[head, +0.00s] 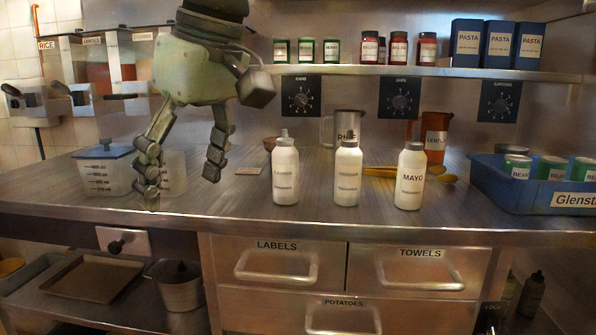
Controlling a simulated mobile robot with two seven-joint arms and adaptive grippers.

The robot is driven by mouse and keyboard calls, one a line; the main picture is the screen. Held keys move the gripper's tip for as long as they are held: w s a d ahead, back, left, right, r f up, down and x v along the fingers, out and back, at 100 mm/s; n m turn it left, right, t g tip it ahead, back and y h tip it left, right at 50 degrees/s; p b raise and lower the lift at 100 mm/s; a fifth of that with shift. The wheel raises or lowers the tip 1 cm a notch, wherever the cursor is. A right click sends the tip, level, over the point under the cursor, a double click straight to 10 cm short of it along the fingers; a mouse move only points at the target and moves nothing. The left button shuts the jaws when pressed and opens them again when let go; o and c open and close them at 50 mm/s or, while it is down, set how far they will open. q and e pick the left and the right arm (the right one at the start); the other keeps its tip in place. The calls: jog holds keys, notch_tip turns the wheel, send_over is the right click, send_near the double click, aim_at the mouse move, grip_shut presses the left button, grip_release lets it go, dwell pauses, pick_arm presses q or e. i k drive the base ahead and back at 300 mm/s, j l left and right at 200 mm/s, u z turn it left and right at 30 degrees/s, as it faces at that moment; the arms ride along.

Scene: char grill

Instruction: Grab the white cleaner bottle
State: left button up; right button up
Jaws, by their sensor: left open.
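Three white bottles stand upright in a row on the steel counter (240,212). The left bottle (285,174) has a narrow nozzle top and faint small print. The right bottle (410,177) is marked MAYO. The print on the left and middle bottles is too blurred to tell surely which is the cleaner. My left gripper (181,182) points down, open and empty, to the left of the row and apart from it. My right gripper is out of view.
A clear measuring tub with a blue lid (103,150) stands behind and left of my left gripper. Yellow utensils (385,172) and a jug (349,127) are behind the bottles. A blue crate of cans (482,185) is at right. The counter front is clear.

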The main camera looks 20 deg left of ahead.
aim_at(284, 156)
jog(key=i, duration=1.1)
